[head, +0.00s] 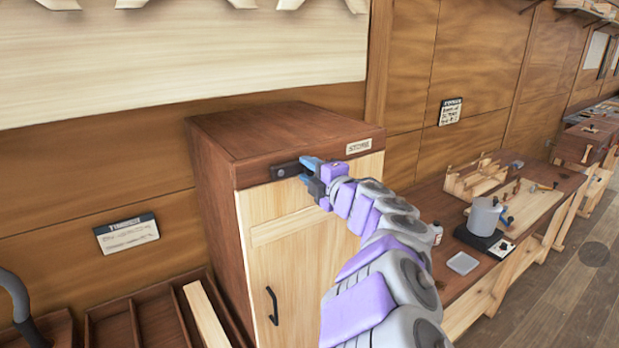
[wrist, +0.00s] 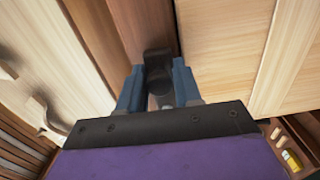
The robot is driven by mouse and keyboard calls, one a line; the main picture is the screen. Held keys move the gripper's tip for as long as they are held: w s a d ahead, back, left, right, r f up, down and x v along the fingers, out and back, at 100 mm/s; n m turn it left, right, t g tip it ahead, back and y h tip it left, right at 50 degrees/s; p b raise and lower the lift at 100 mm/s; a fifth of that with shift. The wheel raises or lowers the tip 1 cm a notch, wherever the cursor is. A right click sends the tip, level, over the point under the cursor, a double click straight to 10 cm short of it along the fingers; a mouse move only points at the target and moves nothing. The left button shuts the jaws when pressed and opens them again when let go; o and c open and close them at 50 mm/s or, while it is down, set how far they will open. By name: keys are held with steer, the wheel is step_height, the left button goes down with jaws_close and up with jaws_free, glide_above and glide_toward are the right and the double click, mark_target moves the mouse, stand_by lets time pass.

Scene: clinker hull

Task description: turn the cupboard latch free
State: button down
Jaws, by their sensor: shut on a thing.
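The cupboard (head: 290,252) stands against the wood wall, with a dark top and a pale door that looks closed. The latch (head: 285,170) is a dark bar lying roughly level across the top edge of the door. My gripper (head: 307,168) reaches in from the right, its blue fingers at the right end of the latch. In the wrist view, the dark latch (wrist: 157,66) sits between the two fingers of my gripper (wrist: 158,85), which is shut on it. The gripped part of the latch is partly hidden by the fingers.
A black door handle (head: 272,306) is lower on the cupboard door. To the right is a bench (head: 540,205) with a grey pot (head: 484,215), a small dish (head: 463,263) and tools. At lower left is an open wooden tray (head: 150,318). Floor shows at far right.

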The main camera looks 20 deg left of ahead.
steer(key=shift+a+f+n, duration=0.1)
steer(key=shift+f+n, duration=0.05)
steer(key=shift+n, duration=0.15)
steer(key=c, duration=1.2)
jaws_free()
steer(key=shift+s, duration=0.1)
steer(key=shift+o, duration=1.2)
steer(key=shift+s, duration=0.1)
